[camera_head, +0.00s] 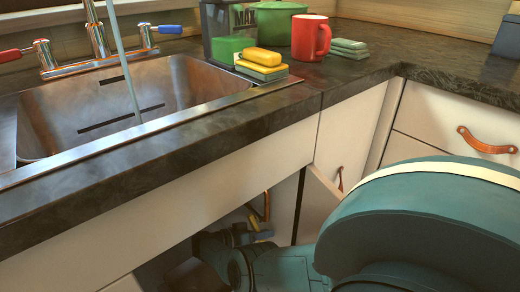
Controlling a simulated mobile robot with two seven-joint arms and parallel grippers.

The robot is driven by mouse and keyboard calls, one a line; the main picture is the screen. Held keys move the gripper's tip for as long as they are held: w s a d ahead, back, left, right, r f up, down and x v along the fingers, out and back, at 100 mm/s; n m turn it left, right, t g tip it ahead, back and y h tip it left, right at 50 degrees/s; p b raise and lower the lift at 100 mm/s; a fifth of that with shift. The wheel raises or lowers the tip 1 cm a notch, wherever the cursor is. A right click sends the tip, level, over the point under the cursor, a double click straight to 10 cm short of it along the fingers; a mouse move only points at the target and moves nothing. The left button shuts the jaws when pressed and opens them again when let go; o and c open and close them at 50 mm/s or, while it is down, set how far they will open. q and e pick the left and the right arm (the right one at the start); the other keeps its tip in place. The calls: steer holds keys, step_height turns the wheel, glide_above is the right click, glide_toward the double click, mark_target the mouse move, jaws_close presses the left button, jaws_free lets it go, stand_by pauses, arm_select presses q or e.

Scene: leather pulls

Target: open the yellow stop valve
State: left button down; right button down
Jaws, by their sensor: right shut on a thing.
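The yellow stop valve (264,234) is a small yellow piece inside the open cabinet under the sink, partly hidden by my right arm. My right gripper (243,235) reaches into the cabinet from the right and is shut at the yellow valve. Its fingertips are small, dark and partly hidden. How far the valve is turned cannot be made out. My left gripper is not in view.
The counter edge (150,150) and the white panel below it overhang the cabinet opening. A cabinet door (318,205) stands at the opening's right side. Water runs into the sink (180,90). A red mug (310,37) and a yellow sponge (262,59) stand on the counter.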

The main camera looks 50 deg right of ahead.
steer(key=c, duration=1.3)
jaws_free()
steer(key=b+v, duration=0.1)
steer(key=v, duration=1.2)
steer(key=shift+a+b, duration=0.15)
steer(key=shift+b, duration=0.15)
